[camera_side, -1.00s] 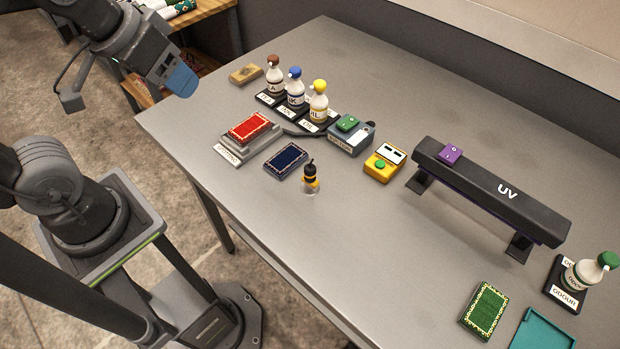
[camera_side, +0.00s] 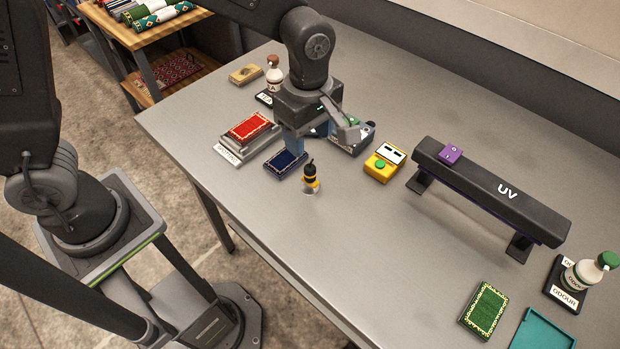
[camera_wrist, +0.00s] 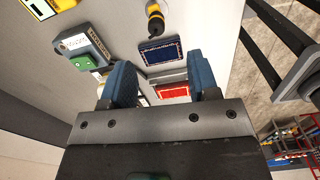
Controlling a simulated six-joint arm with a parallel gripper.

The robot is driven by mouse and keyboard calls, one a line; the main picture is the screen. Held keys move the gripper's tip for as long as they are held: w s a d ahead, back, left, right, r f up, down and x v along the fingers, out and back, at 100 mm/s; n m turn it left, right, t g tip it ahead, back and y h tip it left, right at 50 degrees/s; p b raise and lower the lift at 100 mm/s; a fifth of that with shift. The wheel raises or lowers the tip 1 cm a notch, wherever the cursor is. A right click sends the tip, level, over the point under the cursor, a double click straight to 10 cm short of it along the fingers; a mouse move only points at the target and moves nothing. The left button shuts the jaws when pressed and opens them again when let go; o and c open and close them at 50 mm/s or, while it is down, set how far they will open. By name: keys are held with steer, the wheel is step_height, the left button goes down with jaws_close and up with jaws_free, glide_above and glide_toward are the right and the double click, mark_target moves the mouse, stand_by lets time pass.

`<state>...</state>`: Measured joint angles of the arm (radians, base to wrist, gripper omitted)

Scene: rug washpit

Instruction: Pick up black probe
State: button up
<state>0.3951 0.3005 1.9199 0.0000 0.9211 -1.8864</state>
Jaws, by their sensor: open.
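The black probe (camera_side: 310,174), with a yellow band, stands upright in a small clear holder on the table. It also shows at the top of the wrist view (camera_wrist: 155,18). My gripper (camera_side: 320,141) is above the table, behind the probe and a little to its right in the side view. In the wrist view, my gripper (camera_wrist: 162,76) has its blue fingers spread apart with nothing between them, and the probe is beyond the fingertips. My gripper is open and not touching the probe.
A dark blue rug sample (camera_side: 284,165) lies beside the probe. A red sample (camera_side: 249,127) on a stand, a yellow meter (camera_side: 384,163), a grey box (camera_side: 352,146) and a bottle (camera_side: 273,76) are near. A UV bar (camera_side: 490,190) stands right.

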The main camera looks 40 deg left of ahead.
mark_target(310, 177)
step_height(310, 177, down, 8)
steer(key=shift+r, duration=0.2)
steer(key=shift+w+a+f, duration=0.1)
steer(key=shift+w+f, duration=0.05)
steer(key=shift+f, duration=1.15)
steer(key=shift+w+f, duration=0.15)
steer(key=shift+f, duration=1.15)
steer(key=shift+c, duration=0.5)
steer(key=c, duration=0.9)
